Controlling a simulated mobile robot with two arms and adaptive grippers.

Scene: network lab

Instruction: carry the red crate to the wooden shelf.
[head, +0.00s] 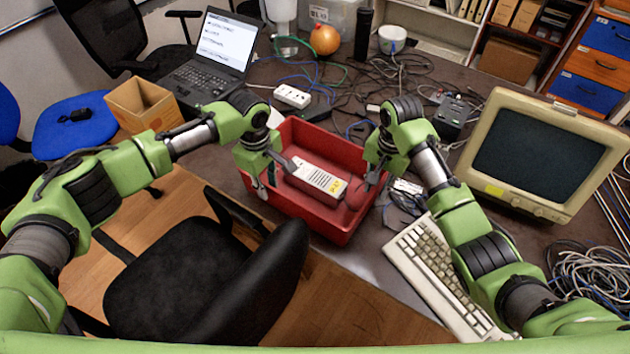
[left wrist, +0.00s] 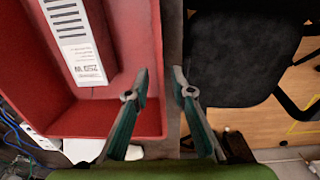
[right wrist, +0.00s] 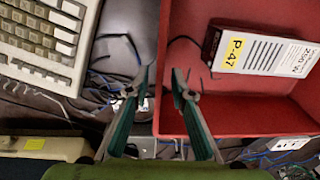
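My left gripper (head: 268,172) is at the crate's left wall. In the left wrist view its fingers (left wrist: 160,88) are apart, with the crate's rim (left wrist: 158,50) between them. My right gripper (head: 372,178) is at the right wall. In the right wrist view its fingers (right wrist: 161,85) are apart on either side of the rim (right wrist: 163,45). A brown wooden shelf (head: 521,36) with boxes stands at the back right.
A keyboard (head: 438,272) and a beige monitor (head: 540,158) stand right of the crate. Cables and a power strip (head: 292,96) lie behind it. A black chair (head: 215,275) is close in front. A laptop (head: 215,60) is at the back left.

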